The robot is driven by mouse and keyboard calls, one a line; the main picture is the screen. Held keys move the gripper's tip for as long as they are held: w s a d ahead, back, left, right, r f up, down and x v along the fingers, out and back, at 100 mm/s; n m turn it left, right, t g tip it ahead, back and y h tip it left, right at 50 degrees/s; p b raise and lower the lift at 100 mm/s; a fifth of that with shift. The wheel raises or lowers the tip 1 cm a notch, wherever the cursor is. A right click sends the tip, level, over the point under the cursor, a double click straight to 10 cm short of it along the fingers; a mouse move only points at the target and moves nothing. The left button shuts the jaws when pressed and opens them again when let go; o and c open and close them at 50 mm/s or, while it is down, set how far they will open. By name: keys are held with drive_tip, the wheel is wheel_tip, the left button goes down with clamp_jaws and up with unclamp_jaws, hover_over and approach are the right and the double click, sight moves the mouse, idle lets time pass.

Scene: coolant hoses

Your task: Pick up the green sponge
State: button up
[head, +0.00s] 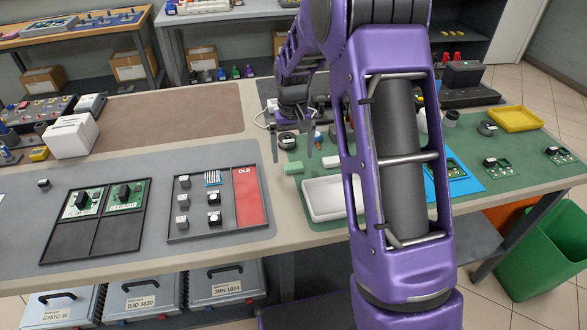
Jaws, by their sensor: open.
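The green sponge (293,168) is a small light-green block. It lies at the left edge of a green mat (318,222), just left of a white tray. My gripper (291,152) points down with its two fingers apart, above or slightly behind the sponge in the head view. Nothing shows between the fingers. I cannot tell the exact height of the fingertips over the sponge. My purple arm hides part of the mat to the right.
The white tray (322,199) is close to the sponge's right. A grey tray with small parts and a red panel (239,194) stands left. Small items, a roll and a cable lie behind the gripper. A blue mat (466,184) and yellow tray (515,119) are to the right.

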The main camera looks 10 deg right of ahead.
sight(294, 165)
wheel_tip(294, 165, down, 4)
drive_tip(key=shift+d+r, duration=0.1)
drive_tip(key=shift+r, duration=0.15)
drive_tip(key=c, duration=1.4)
drive_tip(key=shift+r, duration=0.1)
wheel_tip(294, 165, up, 10)
drive_tip(key=p, duration=0.1)
drive_tip(key=shift+s, duration=0.1)
drive_tip(key=o, duration=0.6)
drive_tip(key=c, duration=0.5)
